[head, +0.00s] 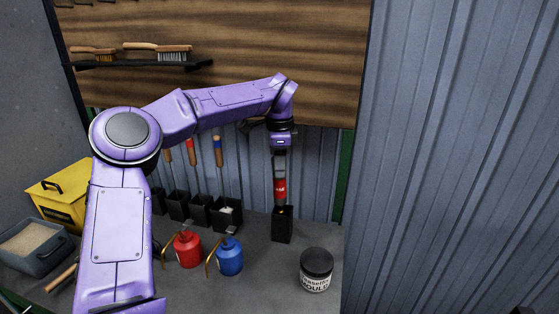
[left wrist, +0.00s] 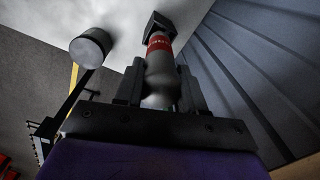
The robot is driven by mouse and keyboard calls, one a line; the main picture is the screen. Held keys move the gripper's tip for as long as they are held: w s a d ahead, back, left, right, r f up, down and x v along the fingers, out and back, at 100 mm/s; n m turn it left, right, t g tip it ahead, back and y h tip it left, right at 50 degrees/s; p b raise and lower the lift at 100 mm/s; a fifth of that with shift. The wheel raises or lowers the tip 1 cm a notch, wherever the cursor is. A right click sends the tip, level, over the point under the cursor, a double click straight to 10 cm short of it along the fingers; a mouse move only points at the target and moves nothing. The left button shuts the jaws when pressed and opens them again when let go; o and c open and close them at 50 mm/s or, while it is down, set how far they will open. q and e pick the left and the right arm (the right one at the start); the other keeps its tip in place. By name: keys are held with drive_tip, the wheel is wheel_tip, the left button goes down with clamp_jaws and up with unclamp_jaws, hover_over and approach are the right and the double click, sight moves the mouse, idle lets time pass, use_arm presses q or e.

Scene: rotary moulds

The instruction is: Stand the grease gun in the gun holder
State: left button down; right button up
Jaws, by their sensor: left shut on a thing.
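My left gripper (head: 280,176) points down at the back of the bench and is shut on the grease gun (head: 280,188), a grey cylinder with a red band. The gun is roughly upright. Its lower end meets the open top of the black, box-shaped gun holder (head: 282,226); how deep it sits inside is hidden. In the left wrist view the gun (left wrist: 160,75) stands between the two fingers, its far end at the dark square holder (left wrist: 159,22). My right gripper is not in view.
A jar (head: 316,270) with a black lid stands right of the holder. Red (head: 188,250) and blue (head: 230,257) oil cans stand left of it. Behind them are several black holders with handled tools. A yellow box (head: 60,205) and a grey tray (head: 32,246) are at left.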

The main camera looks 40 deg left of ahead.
sight(280, 187)
use_arm(q)
wheel_tip(280, 187, down, 6)
drive_tip(key=b, duration=0.3)
drive_tip(key=shift+w+r, duration=0.15)
drive_tip(key=shift+r, duration=0.1)
drive_tip(key=shift+f+b, duration=1.25)
drive_tip(key=shift+b, duration=0.35)
drive_tip(key=c, duration=0.6)
unclamp_jaws()
drive_tip(key=r, duration=1)
drive_tip(key=shift+s+d+r, duration=0.2)
drive_tip(key=shift+r, duration=0.15)
drive_tip(key=shift+f, duration=0.1)
